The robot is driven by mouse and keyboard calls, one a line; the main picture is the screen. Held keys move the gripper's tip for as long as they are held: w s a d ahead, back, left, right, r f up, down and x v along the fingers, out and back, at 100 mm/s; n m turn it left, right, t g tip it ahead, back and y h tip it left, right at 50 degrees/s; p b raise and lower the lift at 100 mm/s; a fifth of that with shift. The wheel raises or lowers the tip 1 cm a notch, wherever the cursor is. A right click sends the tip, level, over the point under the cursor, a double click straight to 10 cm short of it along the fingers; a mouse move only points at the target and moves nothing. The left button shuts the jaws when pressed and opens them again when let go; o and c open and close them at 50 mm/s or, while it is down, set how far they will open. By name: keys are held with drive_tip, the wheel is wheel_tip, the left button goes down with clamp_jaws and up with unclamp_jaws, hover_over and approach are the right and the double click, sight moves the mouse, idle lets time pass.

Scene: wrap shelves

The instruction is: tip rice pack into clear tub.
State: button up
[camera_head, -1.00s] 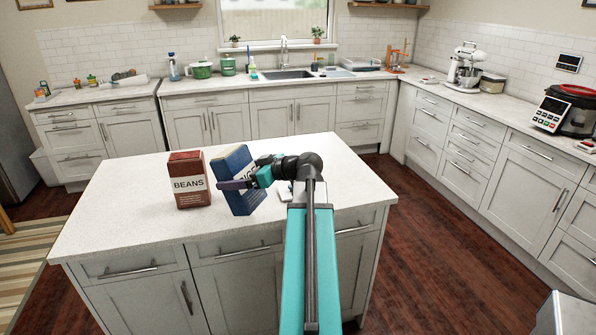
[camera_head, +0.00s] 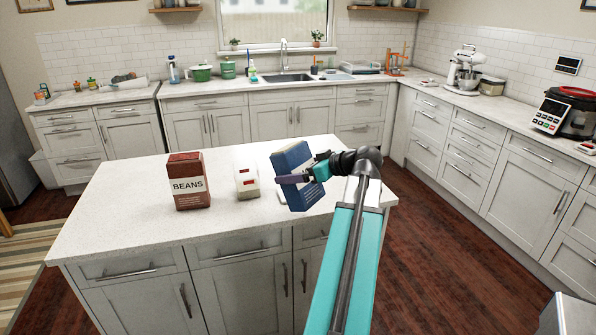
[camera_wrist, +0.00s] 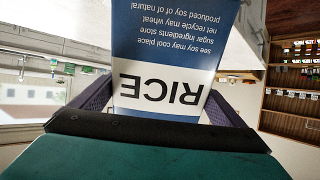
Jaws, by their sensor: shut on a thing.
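I cannot tell whether this is the clear tub. The counter behind the pack is partly hidden.
A brown "BEANS" box (camera_head: 189,182) stands upright on the island's left half. The white island top (camera_head: 130,215) is clear at the left and front. The sink counter and right counter are well apart from the island.

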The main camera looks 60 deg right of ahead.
sight(257, 170)
drive_tip(key=shift+w+r, duration=0.1)
drive_tip(key=shift+w, duration=0.1)
drive_tip(key=shift+w+g+p, duration=0.5)
drive_tip(key=shift+w+p, duration=0.75)
drive_tip(key=shift+w, duration=0.1)
drive_tip(key=w+g+p, duration=0.1)
drive_tip(key=w+p, duration=0.2)
drive_tip(key=w+f+g+p, duration=0.1)
drive_tip(key=w+g+p, duration=0.1)
drive_tip(key=w+p, duration=0.2)
drive_tip(key=w+g+p, duration=0.2)
drive_tip(key=w+p, duration=0.2)
drive_tip(key=shift+w+d+f, duration=0.2)
drive_tip(key=shift+d+f, duration=0.1)
drive_tip(key=shift+d, duration=0.05)
drive_tip(key=shift+r+g+p, duration=0.25)
drive_tip(key=shift+g+p, duration=0.25)
drive_tip(key=shift+p, duration=0.1)
drive_tip(key=shift+s+g+p, duration=0.1)
drive_tip(key=shift+g+p, duration=0.2)
drive_tip(key=shift+p, duration=0.05)
drive_tip(key=shift+g+p, duration=0.85)
drive_tip(key=shift+g, duration=0.05)
idle(3.1)
